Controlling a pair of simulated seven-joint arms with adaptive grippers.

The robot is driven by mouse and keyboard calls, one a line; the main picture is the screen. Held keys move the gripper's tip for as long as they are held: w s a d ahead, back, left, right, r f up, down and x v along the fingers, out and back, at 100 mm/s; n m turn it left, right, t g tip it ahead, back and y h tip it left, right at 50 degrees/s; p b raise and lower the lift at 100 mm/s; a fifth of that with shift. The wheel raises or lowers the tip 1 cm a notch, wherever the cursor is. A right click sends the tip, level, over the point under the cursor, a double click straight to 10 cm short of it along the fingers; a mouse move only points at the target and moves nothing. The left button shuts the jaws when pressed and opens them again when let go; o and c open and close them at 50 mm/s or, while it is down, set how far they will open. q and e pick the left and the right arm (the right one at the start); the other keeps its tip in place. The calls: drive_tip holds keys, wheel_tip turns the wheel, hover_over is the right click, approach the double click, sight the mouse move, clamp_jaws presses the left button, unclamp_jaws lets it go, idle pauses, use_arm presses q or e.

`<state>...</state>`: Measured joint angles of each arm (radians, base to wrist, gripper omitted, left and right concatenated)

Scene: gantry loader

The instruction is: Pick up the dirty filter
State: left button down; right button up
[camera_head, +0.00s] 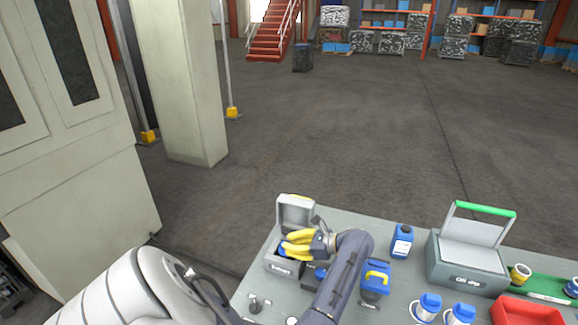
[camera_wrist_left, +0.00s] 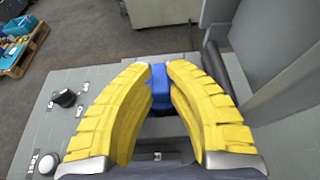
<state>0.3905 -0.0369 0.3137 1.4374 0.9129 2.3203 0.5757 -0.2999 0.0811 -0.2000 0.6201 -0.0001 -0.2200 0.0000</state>
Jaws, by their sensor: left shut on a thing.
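My left gripper (camera_head: 297,243), with thick yellow fingers, is at the small grey box (camera_head: 283,266) with its lid raised, at the table's left end. In the left wrist view the yellow fingers (camera_wrist_left: 162,76) close on a blue thing (camera_wrist_left: 160,92), which I take to be the dirty filter. Only part of it shows between the fingers, so its dirt cannot be seen. My right gripper is not in view.
Small knobs (camera_wrist_left: 66,97) sit on the table.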

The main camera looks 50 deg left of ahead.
use_arm(q)
wheel_tip(320, 180, up, 20)
idle(0.9)
idle(1.0)
